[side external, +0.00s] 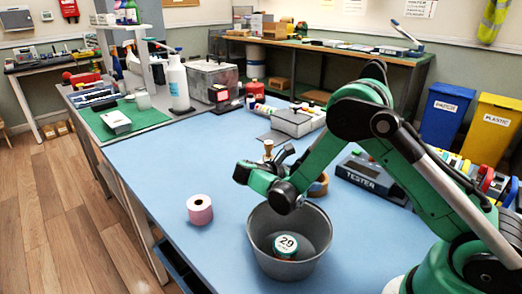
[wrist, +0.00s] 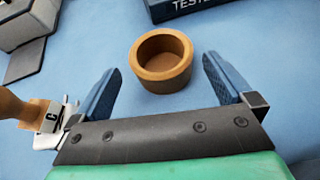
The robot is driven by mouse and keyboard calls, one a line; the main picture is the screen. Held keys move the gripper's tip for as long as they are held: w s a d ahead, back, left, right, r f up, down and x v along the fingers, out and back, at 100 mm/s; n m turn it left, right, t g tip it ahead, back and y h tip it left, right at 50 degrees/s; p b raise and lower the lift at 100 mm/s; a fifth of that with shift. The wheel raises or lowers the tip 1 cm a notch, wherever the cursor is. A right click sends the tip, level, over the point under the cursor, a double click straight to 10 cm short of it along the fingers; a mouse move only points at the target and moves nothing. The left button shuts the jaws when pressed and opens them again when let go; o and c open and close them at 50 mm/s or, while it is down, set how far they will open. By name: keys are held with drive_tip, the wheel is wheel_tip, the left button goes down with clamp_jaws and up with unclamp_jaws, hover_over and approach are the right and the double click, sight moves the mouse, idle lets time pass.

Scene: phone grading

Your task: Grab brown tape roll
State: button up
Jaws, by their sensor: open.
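The brown tape roll (wrist: 161,82) lies flat on the blue table in the wrist view, ahead of my gripper and centred between its finger lines. In the side external view the tape roll (side external: 319,184) is partly hidden behind my arm. My gripper (wrist: 162,78) is open, with its two blue fingers spread to the left and right of the roll's near side. It holds nothing. In the side external view my gripper (side external: 279,155) hangs above the table, with its fingers partly hidden by the wrist.
A grey bucket (side external: 250,236) with a numbered can (side external: 287,245) stands in front. A pink roll (side external: 200,210) is left of it. The tester (side external: 372,176) sits beyond the tape roll. Open blue table lies leftward.

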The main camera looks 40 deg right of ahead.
drive_tip(key=shift+x, duration=1.8)
drive_tip(key=c, duration=0.9)
drive_tip(key=shift+r, duration=0.15)
